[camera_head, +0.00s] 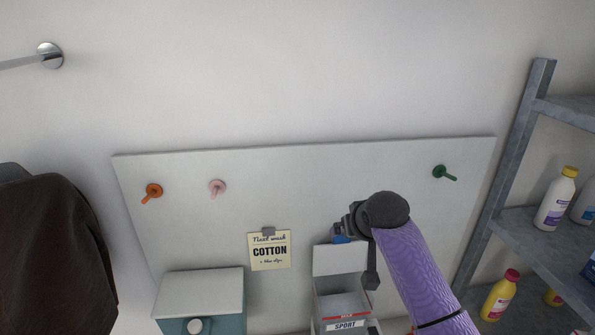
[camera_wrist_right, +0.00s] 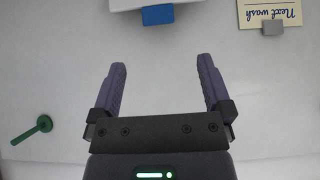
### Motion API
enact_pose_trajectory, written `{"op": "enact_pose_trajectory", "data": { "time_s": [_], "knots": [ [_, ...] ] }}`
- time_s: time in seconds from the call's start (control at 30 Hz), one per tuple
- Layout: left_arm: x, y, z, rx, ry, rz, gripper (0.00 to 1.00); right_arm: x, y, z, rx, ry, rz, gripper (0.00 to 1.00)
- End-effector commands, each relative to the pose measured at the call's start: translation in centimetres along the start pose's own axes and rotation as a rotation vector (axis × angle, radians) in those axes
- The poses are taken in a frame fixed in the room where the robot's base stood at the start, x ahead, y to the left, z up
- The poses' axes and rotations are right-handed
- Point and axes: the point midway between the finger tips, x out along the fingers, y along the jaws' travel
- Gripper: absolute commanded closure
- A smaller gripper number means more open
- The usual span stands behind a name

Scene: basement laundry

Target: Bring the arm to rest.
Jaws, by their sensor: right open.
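My right arm (camera_head: 415,270), with a purple forearm, comes in from the lower right in the head view. Its dark wrist and right gripper (camera_head: 358,235) are in front of the white board, above the box marked SPORT. In the right wrist view the right gripper (camera_wrist_right: 160,70) is open, its two purple fingers wide apart with nothing between them. My left gripper is not in view.
The white board (camera_head: 330,180) carries orange (camera_head: 153,190), pink (camera_head: 217,187) and green (camera_head: 440,171) pegs and a COTTON note (camera_head: 270,251). Below are a lidded teal box (camera_head: 215,325) and the SPORT box (camera_head: 345,326). A metal shelf (camera_head: 520,150) with bottles stands right; dark cloth (camera_head: 45,250) hangs left.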

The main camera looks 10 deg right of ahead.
Motion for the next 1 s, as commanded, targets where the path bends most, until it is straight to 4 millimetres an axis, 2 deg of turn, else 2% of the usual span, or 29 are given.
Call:
{"op": "enact_pose_trajectory", "data": {
  "time_s": [0.07, 0.17, 0.2, 0.3, 0.4, 0.6, 0.77, 0.8, 1.0],
  "knots": [
    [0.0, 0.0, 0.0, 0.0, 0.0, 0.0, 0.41, 0.6, -1.0, 3.4, -0.033, -0.041, -0.011, 0.0],
    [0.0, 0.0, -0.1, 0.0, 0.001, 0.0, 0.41, 0.6, -2.7, 10.6, -0.099, -0.119, -0.034, 0.0],
    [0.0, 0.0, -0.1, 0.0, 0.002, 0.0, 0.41, 0.1, -3.3, 13.5, -0.12, -0.149, -0.044, 0.0],
    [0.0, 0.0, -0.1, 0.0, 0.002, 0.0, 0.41, -1.6, -4.2, 19.2, -0.158, -0.213, -0.061, 0.0],
    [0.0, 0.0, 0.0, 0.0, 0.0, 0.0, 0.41, -3.8, -4.7, 23.7, -0.18, -0.266, -0.073, 0.0],
    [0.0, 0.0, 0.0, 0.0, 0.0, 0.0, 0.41, -8.7, -4.9, 30.0, -0.198, -0.356, -0.085, 0.0],
    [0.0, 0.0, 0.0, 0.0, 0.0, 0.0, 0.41, -13.1, -4.6, 33.5, -0.201, -0.423, -0.083, 0.0],
    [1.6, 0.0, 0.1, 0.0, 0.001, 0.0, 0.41, -10.7, -4.7, 34.9, -0.204, -0.426, -0.082, 0.0],
    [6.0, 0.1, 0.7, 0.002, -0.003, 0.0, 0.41, -3.3, -4.8, 40.7, -0.21, -0.455, -0.082, 0.0]
  ]
}}
